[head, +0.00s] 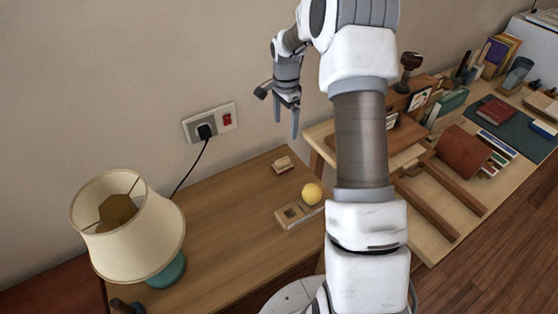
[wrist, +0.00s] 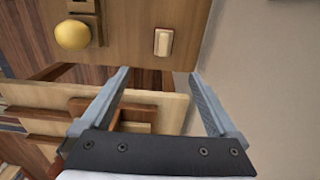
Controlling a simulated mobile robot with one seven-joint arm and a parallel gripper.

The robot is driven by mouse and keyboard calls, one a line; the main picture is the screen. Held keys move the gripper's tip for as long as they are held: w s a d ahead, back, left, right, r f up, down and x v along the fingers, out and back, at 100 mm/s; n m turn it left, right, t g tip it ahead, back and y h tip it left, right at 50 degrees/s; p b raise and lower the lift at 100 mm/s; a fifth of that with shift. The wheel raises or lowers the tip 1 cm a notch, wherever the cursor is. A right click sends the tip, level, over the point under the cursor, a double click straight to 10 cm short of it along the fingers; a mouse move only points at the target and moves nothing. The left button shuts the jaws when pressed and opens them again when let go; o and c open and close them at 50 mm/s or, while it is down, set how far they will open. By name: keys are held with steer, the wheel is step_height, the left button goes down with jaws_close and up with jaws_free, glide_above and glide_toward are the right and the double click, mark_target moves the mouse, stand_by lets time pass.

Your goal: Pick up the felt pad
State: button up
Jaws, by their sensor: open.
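A small oblong block with a brown and cream body, which looks like the felt pad (head: 283,164), lies on the wooden desk near its back edge by the wall. In the wrist view the felt pad (wrist: 163,42) is at the top, just beyond the fingertips and roughly in line with the gap between them. My gripper (head: 287,118) is open and empty, pointing down, above the desk and apart from the pad. In the wrist view my gripper (wrist: 159,73) has its two fingers spread wide.
A yellow ball (head: 312,193) sits on a wooden holder (head: 290,216) near the pad. A lamp (head: 128,230) stands at the desk's left. A wall outlet (head: 210,123) has a cord plugged in. A table (head: 440,236) with books and racks stands right. Bare desk (head: 225,225) lies between lamp and holder.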

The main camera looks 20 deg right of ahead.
mark_target(283, 159)
step_height(283, 159, down, 13)
steer(key=shift+w+r, duration=0.15)
steer(key=shift+r, duration=0.05)
steer(key=shift+w+a+f+b, duration=0.1)
steer(key=shift+f+b, duration=0.05)
steer(key=shift+f, duration=1.2)
steer(key=shift+w+a+f+b, duration=0.1)
steer(key=shift+f+b, duration=0.05)
steer(key=shift+f, duration=1.15)
steer(key=shift+c, duration=0.3)
steer(key=c, duration=1.4)
steer(key=shift+r, duration=0.1)
